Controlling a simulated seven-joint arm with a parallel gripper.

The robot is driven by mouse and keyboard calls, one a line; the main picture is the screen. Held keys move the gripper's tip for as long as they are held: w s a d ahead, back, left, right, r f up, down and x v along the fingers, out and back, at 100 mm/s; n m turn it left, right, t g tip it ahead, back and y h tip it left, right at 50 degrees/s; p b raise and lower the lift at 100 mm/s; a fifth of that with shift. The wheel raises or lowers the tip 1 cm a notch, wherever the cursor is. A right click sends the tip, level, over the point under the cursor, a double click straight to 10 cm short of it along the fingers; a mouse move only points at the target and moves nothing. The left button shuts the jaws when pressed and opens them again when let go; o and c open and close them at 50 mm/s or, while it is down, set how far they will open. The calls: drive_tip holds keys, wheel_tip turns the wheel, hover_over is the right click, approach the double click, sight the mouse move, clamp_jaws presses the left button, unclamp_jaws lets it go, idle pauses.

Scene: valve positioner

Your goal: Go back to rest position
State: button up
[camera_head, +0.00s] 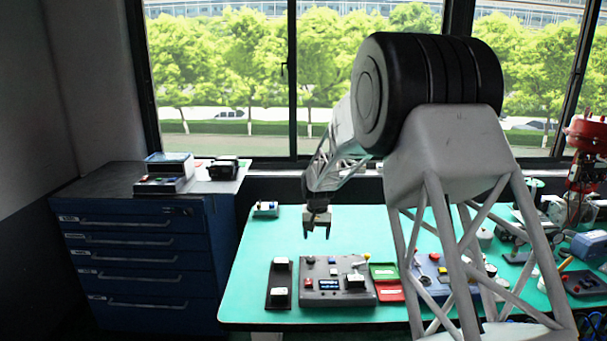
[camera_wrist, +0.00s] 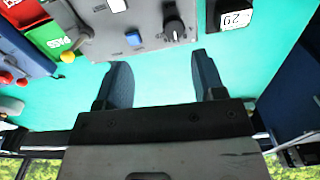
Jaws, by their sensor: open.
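My gripper (camera_head: 318,226) hangs above the green table (camera_head: 255,255), behind the grey control box (camera_head: 337,296), in the head view. It points down and is empty. In the wrist view my gripper (camera_wrist: 165,75) has its two fingers well apart, with bare green table between them. The grey control box also shows in the wrist view (camera_wrist: 145,45), with a black knob and a blue button. The fingers appear apart from the box.
A black panel (camera_head: 279,299) with white-topped parts lies left of the box. Green and red trays (camera_head: 384,271) and a blue box (camera_head: 436,280) lie right. A small device (camera_head: 265,209) sits at the table's back left. A blue drawer cabinet (camera_head: 140,260) stands left. Machines crowd the right.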

drive_tip(key=s+d+r, duration=0.3)
drive_tip(key=s+r, duration=0.3)
drive_tip(key=s, duration=0.3)
drive_tip(key=s+d+r+t, duration=0.1)
drive_tip(key=s+d+r, duration=0.2)
drive_tip(key=s+r, duration=0.45)
drive_tip(key=s+d+r, duration=0.3)
drive_tip(key=s+r, duration=0.1)
drive_tip(key=s, duration=0.6)
drive_tip(key=s+d, duration=0.2)
drive_tip(key=s, duration=1.3)
drive_tip(key=s+d+t, duration=0.1)
drive_tip(key=s+d, duration=0.2)
drive_tip(key=s, duration=1.2)
drive_tip(key=shift+s+f+n, duration=0.3)
drive_tip(key=shift+s+f, duration=0.05)
drive_tip(key=shift+f, duration=0.1)
